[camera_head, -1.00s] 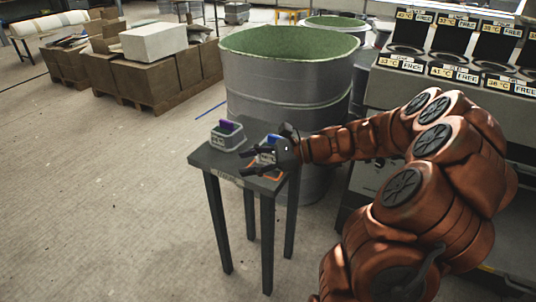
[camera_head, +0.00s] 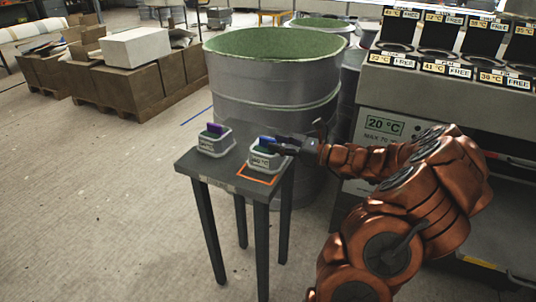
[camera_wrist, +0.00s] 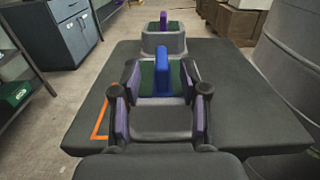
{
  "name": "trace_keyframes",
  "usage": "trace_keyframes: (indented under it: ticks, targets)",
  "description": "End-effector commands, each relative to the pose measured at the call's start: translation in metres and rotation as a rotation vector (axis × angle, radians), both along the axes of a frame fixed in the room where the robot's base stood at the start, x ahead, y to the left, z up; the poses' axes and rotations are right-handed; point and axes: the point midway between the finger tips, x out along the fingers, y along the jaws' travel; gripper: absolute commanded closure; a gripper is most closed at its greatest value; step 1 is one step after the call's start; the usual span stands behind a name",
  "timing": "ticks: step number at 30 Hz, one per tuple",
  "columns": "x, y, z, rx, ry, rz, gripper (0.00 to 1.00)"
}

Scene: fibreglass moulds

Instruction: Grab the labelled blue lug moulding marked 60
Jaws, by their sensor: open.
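A blue lug moulding (camera_head: 266,142) stands upright in a grey mould with a green top (camera_head: 268,160) on a small dark table (camera_head: 207,171). In the wrist view the blue lug (camera_wrist: 163,77) stands straight ahead, between the fingers in the picture. My gripper (camera_wrist: 160,105) is open, its two fingers on either side of the near part of that mould; whether they touch is unclear. A second grey mould (camera_head: 216,144) holds a purple lug (camera_head: 215,129) and stands to the left, farther away in the wrist view (camera_wrist: 163,42). The labels are too small to read surely.
An orange outline (camera_head: 270,177) marks the table top by the near mould. A large grey drum (camera_head: 270,95) stands close behind the table. A machine with a 20 °C display (camera_head: 384,125) is at the right.

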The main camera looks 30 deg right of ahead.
Motion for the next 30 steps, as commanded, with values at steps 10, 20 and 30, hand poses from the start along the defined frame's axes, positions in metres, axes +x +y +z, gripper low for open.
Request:
trace_keyframes:
  ticks: [10, 20, 30]
  targets:
    - [0.033, 0.018, 0.001, 0.000, 0.000, 0.000, 0.56]
    - [0.034, 0.018, 0.001, -0.001, -0.001, -0.002, 0.64]
    - [0.034, 0.018, 0.001, -0.001, -0.001, -0.002, 0.99]
